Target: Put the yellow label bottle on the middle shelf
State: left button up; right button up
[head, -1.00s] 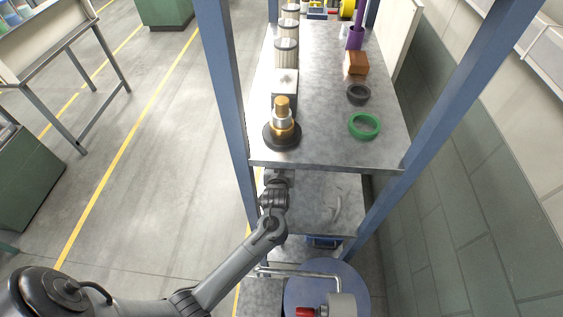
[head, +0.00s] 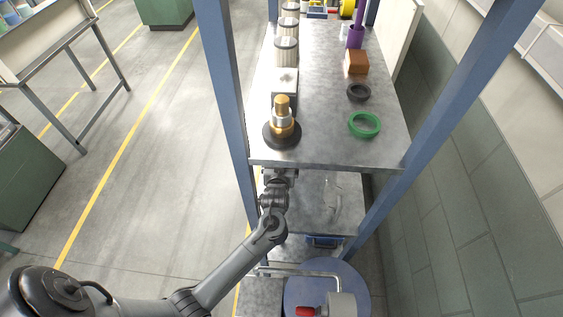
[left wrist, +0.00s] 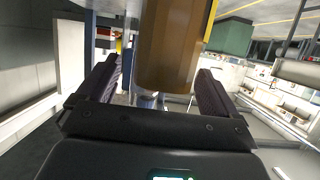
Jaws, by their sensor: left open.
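A brown bottle (left wrist: 170,45) with a yellow strip along its right edge fills the upper middle of the left wrist view. My left gripper (left wrist: 157,72) is open, with one dark finger on each side of the bottle. Whether a finger touches it I cannot tell. In the head view, my left gripper (head: 284,174) is at the front of the middle shelf (head: 315,215), its tip partly hidden by the top shelf's edge. The bottle is hidden in the head view. My right gripper is not in view.
The top shelf (head: 330,150) overhangs the gripper and holds a brass-topped part (head: 282,120), a green ring (head: 364,124) and a black ring (head: 359,92). Blue posts (head: 222,80) flank the shelves. A blue drum (head: 355,285) stands below. A faint curved shape lies on the middle shelf.

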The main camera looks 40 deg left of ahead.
pick_arm(q)
jog(key=v, duration=0.7)
jog(key=shift+s+d+p, duration=0.2)
jog(key=shift+p, duration=0.1)
jog(key=shift+r, duration=0.1)
jog(key=shift+c, duration=0.3)
grip_shut()
dwell(0.6)
dwell(0.7)
